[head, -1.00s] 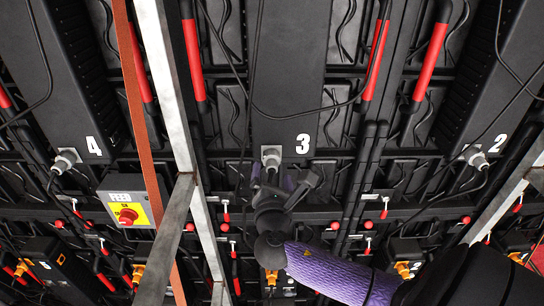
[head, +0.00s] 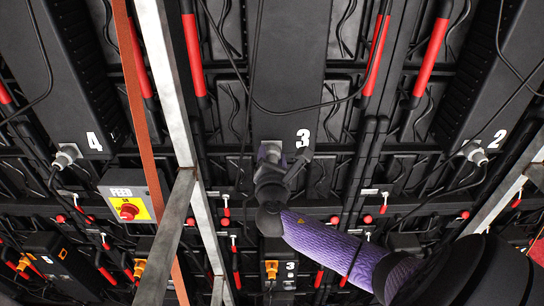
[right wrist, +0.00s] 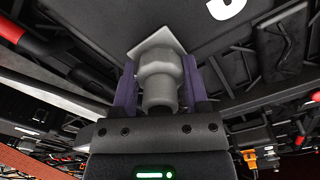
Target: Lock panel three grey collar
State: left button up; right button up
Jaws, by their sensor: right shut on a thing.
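Panel three (head: 290,80) is the dark box with a white "3" near its lower edge. Its grey collar (right wrist: 160,75) sticks out from a pale square plate and sits between my fingers in the right wrist view. In the head view the collar (head: 270,147) is mostly hidden behind my right gripper (head: 274,162). My right gripper, with purple finger pads, is shut on the grey collar; it also shows in the right wrist view (right wrist: 160,95). My left gripper is not in view.
Similar grey connectors sit on panel four (head: 66,158) and panel two (head: 476,157). A metal frame post (head: 175,90), a slanted bar (head: 165,245) and a FEED box with a red knob (head: 128,202) stand to the left. A black cable (head: 310,116) loops across panel three.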

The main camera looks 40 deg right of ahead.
grip_shut()
jog(key=m+b, duration=0.2)
jog(key=m, duration=0.2)
jog(key=shift+f, duration=0.15)
jog(key=m+b, duration=0.2)
jog(key=m, duration=0.2)
jog(key=shift+m, duration=0.4)
jog(key=o, duration=1.1)
grip_release()
jog(key=shift+o, duration=0.2)
